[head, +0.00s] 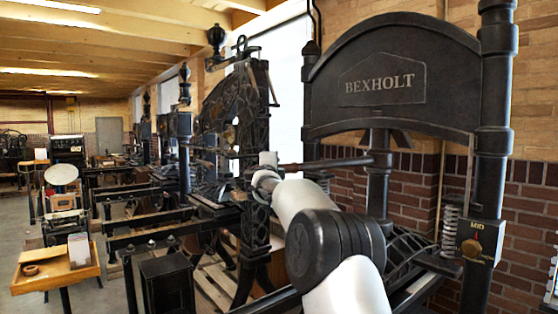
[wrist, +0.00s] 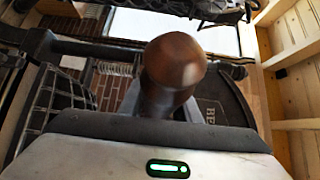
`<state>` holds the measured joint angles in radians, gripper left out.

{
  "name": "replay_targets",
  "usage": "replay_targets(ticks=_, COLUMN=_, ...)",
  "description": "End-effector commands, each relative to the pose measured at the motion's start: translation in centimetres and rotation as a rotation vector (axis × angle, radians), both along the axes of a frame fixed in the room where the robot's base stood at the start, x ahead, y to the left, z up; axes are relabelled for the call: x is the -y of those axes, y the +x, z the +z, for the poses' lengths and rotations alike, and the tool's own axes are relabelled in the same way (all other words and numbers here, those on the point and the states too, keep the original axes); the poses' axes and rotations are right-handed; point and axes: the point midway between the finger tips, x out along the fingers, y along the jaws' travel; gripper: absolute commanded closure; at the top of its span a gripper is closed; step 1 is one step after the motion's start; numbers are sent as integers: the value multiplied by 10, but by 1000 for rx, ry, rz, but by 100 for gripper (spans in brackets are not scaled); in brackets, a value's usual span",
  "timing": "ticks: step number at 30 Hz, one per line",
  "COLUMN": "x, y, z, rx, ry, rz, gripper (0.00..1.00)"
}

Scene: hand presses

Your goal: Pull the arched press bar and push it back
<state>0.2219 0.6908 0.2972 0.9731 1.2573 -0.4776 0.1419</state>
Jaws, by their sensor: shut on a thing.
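The press (head: 390,95) with the arched black head lettered BEXHOLT stands at the right in the head view. Its dark bar (head: 335,163) runs out to the left from the central column, with a brown wooden grip near my gripper (head: 266,160). My gripper is shut on the bar's grip, and my own arm hides part of the press below. In the wrist view the rounded brown end of the grip (wrist: 174,62) stands up close in front of my gripper. The fingertips are hard to make out there.
Another ornate black press (head: 235,120) stands close behind on the left. A small wooden table (head: 58,268) is at the lower left. The open floor lies further left, and a brick wall is behind.

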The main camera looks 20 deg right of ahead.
Motion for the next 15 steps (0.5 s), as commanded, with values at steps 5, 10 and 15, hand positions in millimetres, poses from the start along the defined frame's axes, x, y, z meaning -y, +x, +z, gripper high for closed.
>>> replay_targets(ticks=5, x=-1, y=2, z=7, rx=10, ry=-4, rz=-9, gripper=100)
replay_targets(ticks=10, x=-2, y=2, z=7, rx=12, ry=-3, rz=-6, gripper=100)
replay_targets(ticks=15, x=-3, y=3, z=8, rx=12, ry=-3, rz=-3, gripper=65)
